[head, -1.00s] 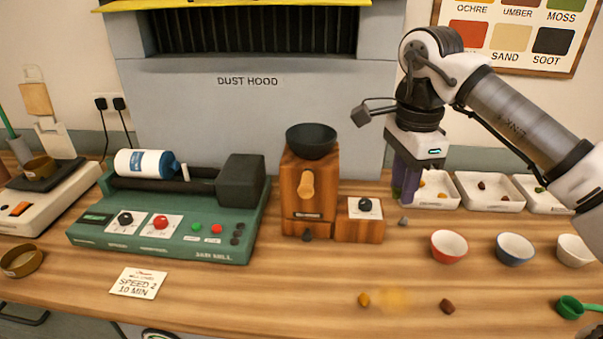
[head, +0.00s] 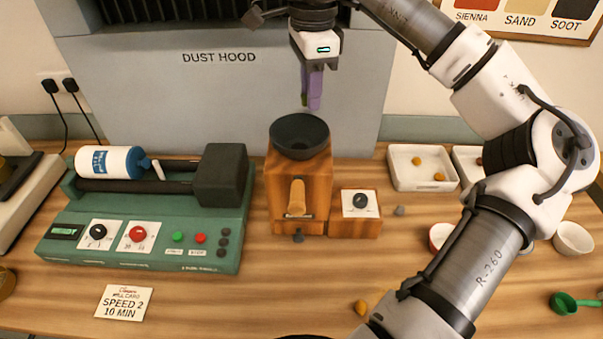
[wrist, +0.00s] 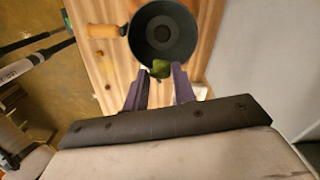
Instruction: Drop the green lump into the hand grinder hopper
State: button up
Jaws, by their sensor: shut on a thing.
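The hand grinder (head: 299,190) is a wooden box with a dark round hopper (head: 300,134) on top and a wooden crank handle. My gripper (head: 311,104) is above the hopper in the head view, its purple fingers pointing down. In the wrist view my gripper (wrist: 160,73) is shut on the green lump (wrist: 161,69), which sits between the fingertips. There the lump overlaps the near edge of the hopper (wrist: 163,33), and the hopper's inside looks empty. In the head view the lump is mostly hidden by the fingers.
A green jar mill (head: 150,225) stands left of the grinder. A small wooden dial box (head: 355,225) joins its right side. A white tray (head: 420,180) with yellow lumps lies to the right. The dust hood (head: 230,90) rises behind. My arm covers the right side of the table.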

jog(key=shift+s+f+b, duration=0.1)
jog(key=shift+f+b, duration=1.75)
jog(key=shift+f, duration=1.1)
jog(key=shift+r, duration=0.1)
jog(key=o, duration=1)
jog(key=shift+r+b, duration=0.5)
jog(key=shift+r, duration=3.25)
